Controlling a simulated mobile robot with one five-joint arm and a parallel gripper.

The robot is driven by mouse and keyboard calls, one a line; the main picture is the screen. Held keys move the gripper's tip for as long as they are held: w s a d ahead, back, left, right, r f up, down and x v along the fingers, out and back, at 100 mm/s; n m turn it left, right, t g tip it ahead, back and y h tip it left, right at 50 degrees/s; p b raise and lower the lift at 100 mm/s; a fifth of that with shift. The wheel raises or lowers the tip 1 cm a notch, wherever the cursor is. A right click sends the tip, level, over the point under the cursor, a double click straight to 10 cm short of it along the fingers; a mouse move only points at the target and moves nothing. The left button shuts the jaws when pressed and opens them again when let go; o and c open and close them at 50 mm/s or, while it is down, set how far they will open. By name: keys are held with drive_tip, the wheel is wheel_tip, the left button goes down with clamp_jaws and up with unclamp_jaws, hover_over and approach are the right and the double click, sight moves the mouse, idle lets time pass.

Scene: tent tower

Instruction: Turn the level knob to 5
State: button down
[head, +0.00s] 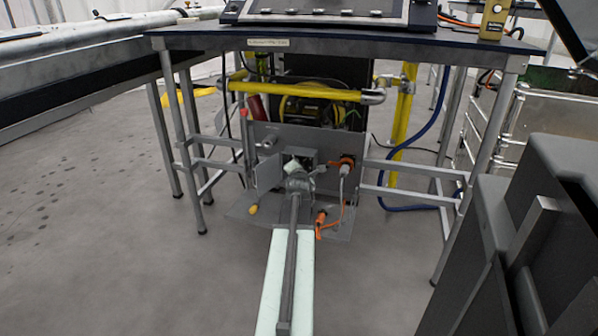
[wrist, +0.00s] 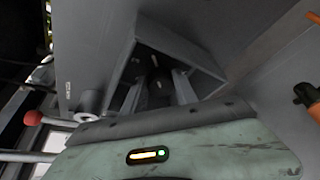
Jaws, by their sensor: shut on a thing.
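The level knob (wrist: 157,84) looks like a small dark knob inside a recessed grey box (wrist: 205,65) on a grey panel, which the wrist view shows. My gripper (wrist: 158,92) reaches into the box, with one finger on each side of the knob and shut on it. In the head view my gripper (head: 298,168) is at the box's front, and it hides the knob. The knob's pointer and any scale numbers cannot be read in either view.
A grey flap (head: 268,172) stands open left of the box. A red-tipped lever (head: 244,114) is at the left. An orange connector (head: 347,161) and an orange plug (head: 321,217) with a cable are at the right. A table (head: 330,38) overhangs the panel. Floor at the left is clear.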

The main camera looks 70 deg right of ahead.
drive_tip(key=shift+s+f+m+t+h+b, duration=0.2)
drive_tip(key=shift+m+t+h+b, duration=0.1)
drive_tip(key=shift+m+t+b, duration=0.55)
drive_tip(key=shift+m+b, duration=0.5)
drive_tip(key=shift+m, duration=0.35)
drive_tip(key=shift+r, duration=0.1)
drive_tip(key=c, duration=1)
unclamp_jaws()
drive_tip(key=shift+o, duration=0.2)
drive_tip(key=shift+w, duration=0.1)
drive_tip(key=p+v, duration=0.1)
drive_tip(key=v, duration=0.6)
drive_tip(key=shift+a, duration=0.35)
drive_tip(key=shift+c, duration=0.2)
